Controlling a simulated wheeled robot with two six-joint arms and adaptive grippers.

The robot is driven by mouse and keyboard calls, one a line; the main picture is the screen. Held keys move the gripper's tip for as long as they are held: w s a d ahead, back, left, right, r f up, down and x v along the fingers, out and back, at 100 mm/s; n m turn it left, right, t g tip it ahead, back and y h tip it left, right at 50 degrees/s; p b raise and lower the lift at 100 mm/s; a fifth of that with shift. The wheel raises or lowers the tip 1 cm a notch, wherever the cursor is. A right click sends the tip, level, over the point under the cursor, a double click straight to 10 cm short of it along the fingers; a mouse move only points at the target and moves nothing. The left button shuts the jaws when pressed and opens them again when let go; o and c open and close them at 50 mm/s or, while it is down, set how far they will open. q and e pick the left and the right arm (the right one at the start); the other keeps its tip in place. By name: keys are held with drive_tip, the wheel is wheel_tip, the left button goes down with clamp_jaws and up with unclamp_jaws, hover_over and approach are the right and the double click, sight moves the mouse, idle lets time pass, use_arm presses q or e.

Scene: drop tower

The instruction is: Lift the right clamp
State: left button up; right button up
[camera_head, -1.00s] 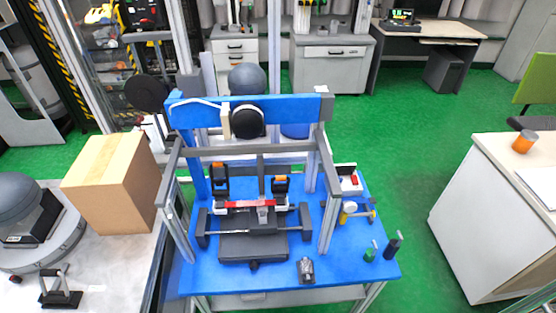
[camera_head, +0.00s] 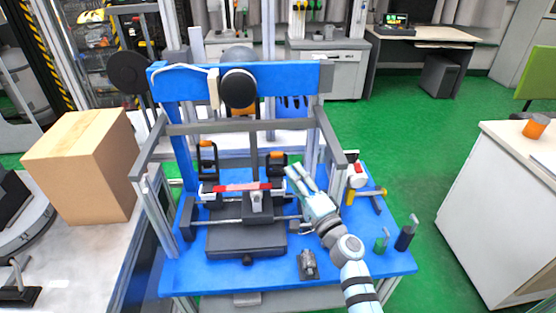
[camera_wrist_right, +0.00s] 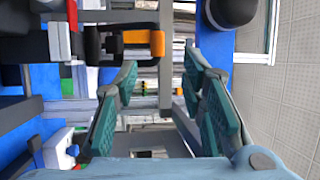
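My left gripper is not in view.
A grey crossbar (camera_head: 235,127) of the tower frame spans above the clamps. A black block with a red bar (camera_head: 240,187) sits in front of them.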

sight(279, 157)
drive_tip(key=b+x, duration=0.1)
drive_tip(key=x, duration=0.2)
drive_tip(key=b+x, duration=0.2)
drive_tip(key=x, duration=0.1)
drive_tip(key=b+x, duration=0.1)
drive_tip(key=x, duration=0.3)
drive_tip(key=shift+f, duration=0.3)
drive_tip(key=shift+w+a+r, duration=0.1)
drive_tip(key=shift+w+r, duration=0.1)
drive_tip(key=shift+w, duration=0.1)
clamp_jaws()
